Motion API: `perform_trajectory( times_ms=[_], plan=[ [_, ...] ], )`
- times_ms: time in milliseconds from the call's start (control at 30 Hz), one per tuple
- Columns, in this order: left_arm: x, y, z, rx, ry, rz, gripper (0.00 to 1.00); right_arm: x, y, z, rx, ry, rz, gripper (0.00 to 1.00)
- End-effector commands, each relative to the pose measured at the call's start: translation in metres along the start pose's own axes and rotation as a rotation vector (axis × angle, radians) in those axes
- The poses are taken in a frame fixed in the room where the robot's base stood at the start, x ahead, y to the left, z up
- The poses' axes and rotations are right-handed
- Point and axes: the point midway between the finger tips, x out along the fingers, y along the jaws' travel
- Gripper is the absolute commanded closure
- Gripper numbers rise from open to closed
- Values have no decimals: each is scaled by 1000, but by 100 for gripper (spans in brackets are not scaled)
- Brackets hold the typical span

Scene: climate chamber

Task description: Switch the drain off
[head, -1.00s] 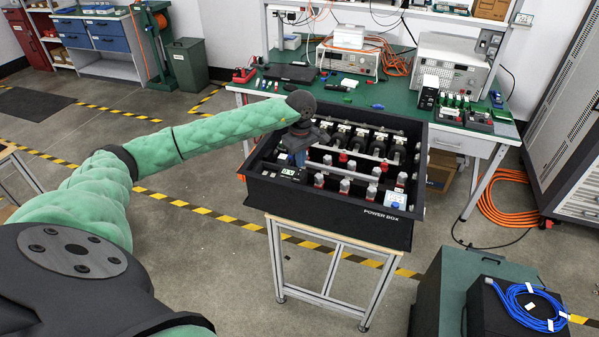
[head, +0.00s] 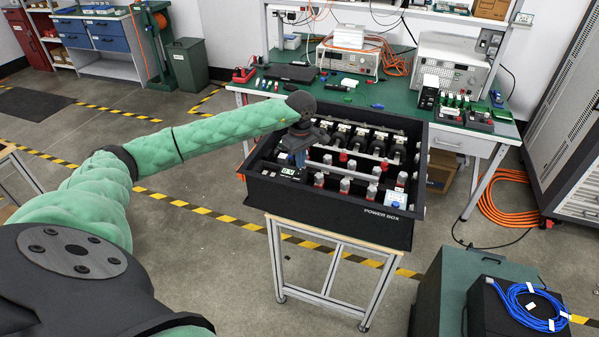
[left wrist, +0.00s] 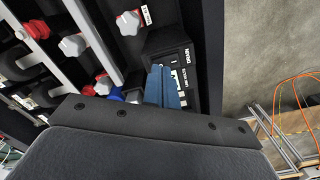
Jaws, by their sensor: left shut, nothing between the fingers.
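The black drain unit (left wrist: 187,62), with white DRAIN lettering on its face, sits in the corner of the black power box (left wrist: 212,40) in the left wrist view. In the head view it is a small black block with a lit display (head: 289,172) near the box's left front corner. My left gripper (head: 300,159) is shut and empty, pointing down over that corner. Its blue fingers (left wrist: 166,88) are right at the drain unit and cover part of its face. The switch position and any contact cannot be made out. My right gripper is out of view.
Red and grey terminal knobs (head: 345,186) and metal bars stand close inside the box. The box rests on a light stand (head: 335,245). A green workbench (head: 270,85) with instruments is behind. A dark cabinet with blue cable (head: 525,305) stands at front right.

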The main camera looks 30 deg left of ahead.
Motion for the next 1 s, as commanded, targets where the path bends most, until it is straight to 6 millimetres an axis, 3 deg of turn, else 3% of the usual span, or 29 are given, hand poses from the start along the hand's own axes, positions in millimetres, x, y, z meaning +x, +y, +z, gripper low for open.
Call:
perform_trajectory(
  times_ms=[1000],
  plan=[
    [12, 0, 0, 0, 0, 0, 100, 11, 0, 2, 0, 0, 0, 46]
  ],
)
